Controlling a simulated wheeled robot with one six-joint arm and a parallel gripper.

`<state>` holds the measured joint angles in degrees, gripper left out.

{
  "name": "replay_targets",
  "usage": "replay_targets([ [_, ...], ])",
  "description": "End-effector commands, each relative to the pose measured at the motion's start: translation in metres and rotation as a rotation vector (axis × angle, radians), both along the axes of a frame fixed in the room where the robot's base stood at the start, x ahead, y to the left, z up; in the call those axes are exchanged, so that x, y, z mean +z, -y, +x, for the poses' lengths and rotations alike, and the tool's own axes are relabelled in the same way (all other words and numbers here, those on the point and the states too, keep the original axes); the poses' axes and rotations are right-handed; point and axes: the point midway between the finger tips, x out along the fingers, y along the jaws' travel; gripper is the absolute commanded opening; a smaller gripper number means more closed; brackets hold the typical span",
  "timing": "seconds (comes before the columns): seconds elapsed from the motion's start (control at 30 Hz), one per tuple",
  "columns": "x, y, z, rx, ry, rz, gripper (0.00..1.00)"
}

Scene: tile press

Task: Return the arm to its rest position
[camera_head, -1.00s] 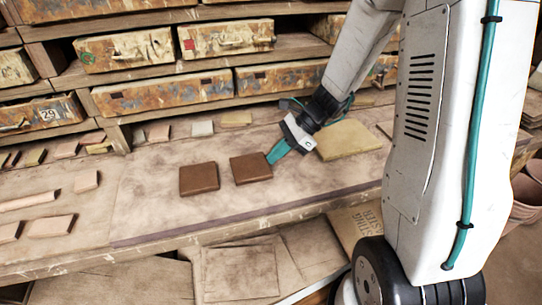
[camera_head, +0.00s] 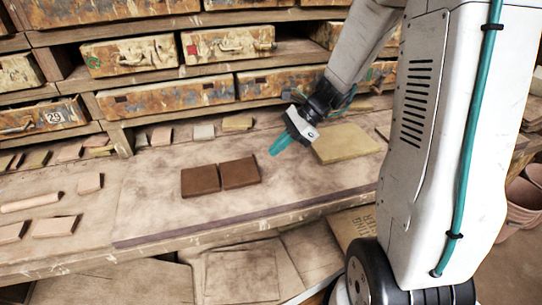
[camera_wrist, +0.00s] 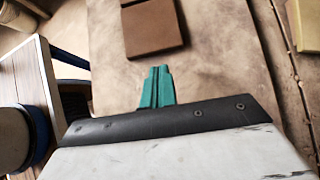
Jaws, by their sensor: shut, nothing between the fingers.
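My gripper (camera_head: 281,143) has teal fingers that are shut with nothing between them. It is above the workbench, to the right of and apart from two dark brown square tiles. The left tile (camera_head: 200,181) and the right tile (camera_head: 240,173) lie flat side by side, their edges about touching. In the wrist view the closed fingers (camera_wrist: 157,86) point toward a brown tile (camera_wrist: 152,27), with bare board between them. My arm reaches down from the upper right in the head view.
A yellowish slab (camera_head: 346,143) lies to the right of my gripper. Shelves with worn drawers (camera_head: 168,98) stand behind the bench. Several pale tile pieces (camera_head: 55,227) lie at the left. The bench board (camera_head: 150,215) is clear in front of the brown tiles.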

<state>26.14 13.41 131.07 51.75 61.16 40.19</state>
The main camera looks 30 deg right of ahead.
Motion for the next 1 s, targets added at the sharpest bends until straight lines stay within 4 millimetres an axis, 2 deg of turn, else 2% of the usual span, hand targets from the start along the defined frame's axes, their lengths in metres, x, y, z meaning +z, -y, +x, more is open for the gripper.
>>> replay_targets([
  [0.1, 0.016, 0.012, -0.001, 0.005, 0.003, -0.001, 0.00],
  [0.3, 0.032, 0.023, -0.003, 0.013, 0.002, 0.001, 0.00],
  [0.57, 0.036, 0.025, -0.004, 0.022, 0.006, 0.000, 0.00],
  [0.67, 0.034, 0.025, -0.007, 0.075, 0.037, -0.015, 0.00],
  [0.77, 0.026, 0.024, -0.032, 0.232, 0.074, -0.061, 0.00],
  [0.8, 0.030, 0.022, -0.045, 0.323, 0.104, -0.097, 0.00],
  [1.0, 0.054, 0.003, -0.096, 0.708, 0.230, -0.244, 0.00],
])
